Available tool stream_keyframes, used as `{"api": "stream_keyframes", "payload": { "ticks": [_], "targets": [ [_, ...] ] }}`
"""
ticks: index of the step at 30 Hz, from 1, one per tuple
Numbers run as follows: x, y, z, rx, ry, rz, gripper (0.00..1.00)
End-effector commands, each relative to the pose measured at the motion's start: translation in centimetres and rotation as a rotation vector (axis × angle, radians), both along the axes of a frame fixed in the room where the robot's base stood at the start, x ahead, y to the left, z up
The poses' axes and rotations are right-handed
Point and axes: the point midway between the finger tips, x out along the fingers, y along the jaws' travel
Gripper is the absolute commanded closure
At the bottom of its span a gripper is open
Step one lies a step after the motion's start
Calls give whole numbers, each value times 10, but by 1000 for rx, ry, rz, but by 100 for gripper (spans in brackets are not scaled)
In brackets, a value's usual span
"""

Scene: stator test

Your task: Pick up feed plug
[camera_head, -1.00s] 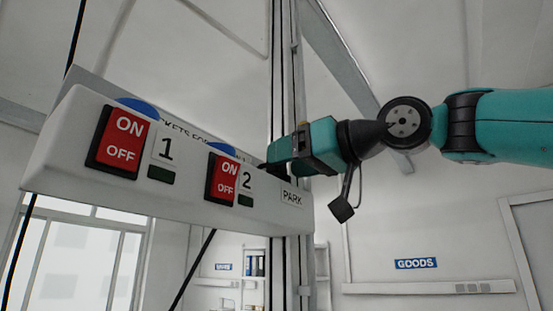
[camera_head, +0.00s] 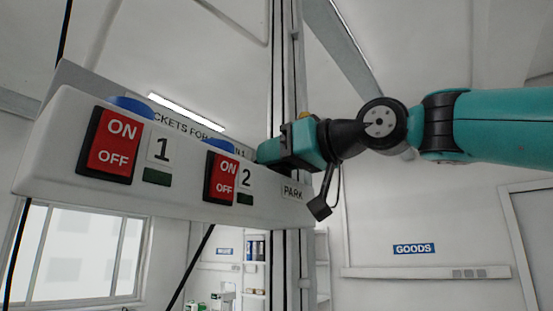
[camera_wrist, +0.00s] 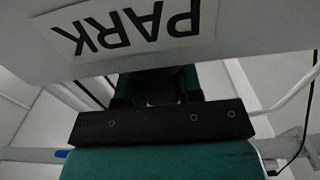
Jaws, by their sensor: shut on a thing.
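My gripper (camera_head: 272,152) is at the back of the white socket panel (camera_head: 150,190), just above its PARK label (camera_head: 293,191). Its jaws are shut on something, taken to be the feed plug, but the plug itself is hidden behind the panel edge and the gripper. In the wrist view the dark fingers of my gripper (camera_wrist: 155,88) run under the panel edge with the PARK label (camera_wrist: 125,25). The contact between jaws and plug does not show there.
The panel carries red ON/OFF switches 1 (camera_head: 112,146) and 2 (camera_head: 222,178), with blue round sockets (camera_head: 132,105) along its top. A grey upright post (camera_head: 287,70) stands behind. Dark cables hang at the left and below.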

Motion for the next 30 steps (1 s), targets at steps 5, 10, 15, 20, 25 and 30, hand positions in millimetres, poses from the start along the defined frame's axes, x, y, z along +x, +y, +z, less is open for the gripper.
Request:
{"api": "stream_keyframes", "payload": {
  "ticks": [5, 10, 15, 20, 25, 30],
  "targets": [
    [1, 0, 8, 2, -1, 1, 90],
    [0, 0, 27, 1, -3, 0, 90],
    [1, 0, 55, 1, -4, 0, 90],
    [1, 0, 82, 0, -3, 0, 90],
    [1, 0, 98, 0, 0, 1, 90],
    [0, 0, 101, 1, 1, 1, 90]
  ]
}}
